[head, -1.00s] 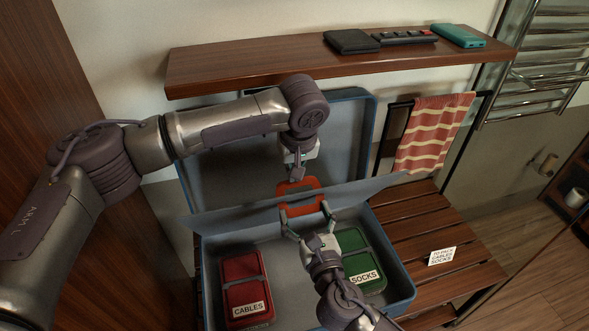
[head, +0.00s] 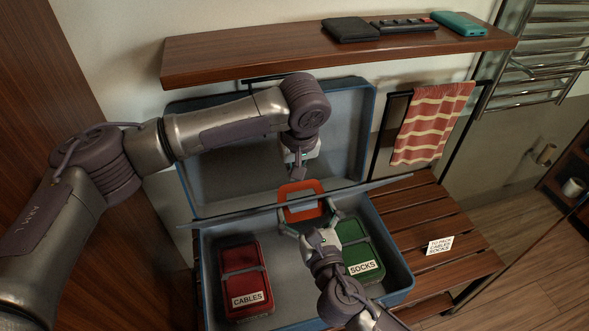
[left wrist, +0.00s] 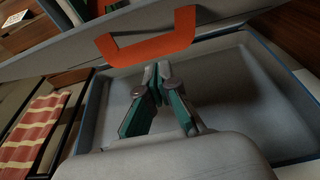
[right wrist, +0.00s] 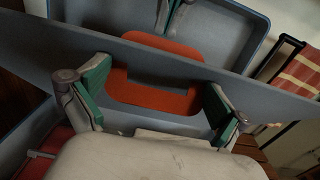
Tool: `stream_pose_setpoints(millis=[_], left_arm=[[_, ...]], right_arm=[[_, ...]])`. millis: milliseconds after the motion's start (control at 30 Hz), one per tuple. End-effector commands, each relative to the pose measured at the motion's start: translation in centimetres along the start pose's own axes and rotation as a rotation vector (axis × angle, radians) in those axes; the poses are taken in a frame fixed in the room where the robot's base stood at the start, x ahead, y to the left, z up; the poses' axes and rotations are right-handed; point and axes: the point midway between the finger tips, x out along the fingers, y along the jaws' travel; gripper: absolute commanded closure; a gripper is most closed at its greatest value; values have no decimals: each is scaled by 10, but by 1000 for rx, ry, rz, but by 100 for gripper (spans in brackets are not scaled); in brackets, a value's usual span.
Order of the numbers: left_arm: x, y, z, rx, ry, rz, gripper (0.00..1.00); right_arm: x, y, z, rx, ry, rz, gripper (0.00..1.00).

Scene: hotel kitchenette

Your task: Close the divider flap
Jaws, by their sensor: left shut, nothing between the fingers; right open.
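The divider flap (head: 235,216) is a thin grey panel across the open blue suitcase, seen nearly edge-on in the head view. Its orange handle (head: 302,212) shows at the middle of the flap and also in the right wrist view (right wrist: 155,97) and left wrist view (left wrist: 150,50). My right gripper (head: 311,222) is open on the near side, its fingers spread to either side of the handle; I cannot tell whether they touch the flap. My left gripper (left wrist: 158,70) is shut and empty on the lid side, close to the handle.
A red case (head: 243,268) labelled CABLES and a green case (head: 372,245) labelled SOCKS lie in the suitcase base. The lid (head: 350,125) stands open behind, below a wooden shelf (head: 250,58). A striped towel (head: 432,120) hangs at right. The slatted bench (head: 425,205) holds a card.

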Motion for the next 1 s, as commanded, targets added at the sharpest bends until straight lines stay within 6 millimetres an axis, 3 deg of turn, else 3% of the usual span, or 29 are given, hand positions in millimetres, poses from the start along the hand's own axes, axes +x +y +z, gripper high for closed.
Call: stream_pose_setpoints(millis=[400,667,767,867,1000], left_arm=[[-1,0,-1,-2,2,1,100],[-1,0,-1,-2,3,1,100],[-1,0,-2,-2,3,1,100],[-1,0,-2,-2,3,1,100],[-1,0,-2,-2,3,1,100]], right_arm=[[-85,1,-1,0,4,2,0],[-107,-2,-9,3,20,-4,0],[-113,-15,-41,22,87,-33,0],[-129,-40,-98,59,206,-93,0],[-176,-94,-197,144,412,-239,0]])
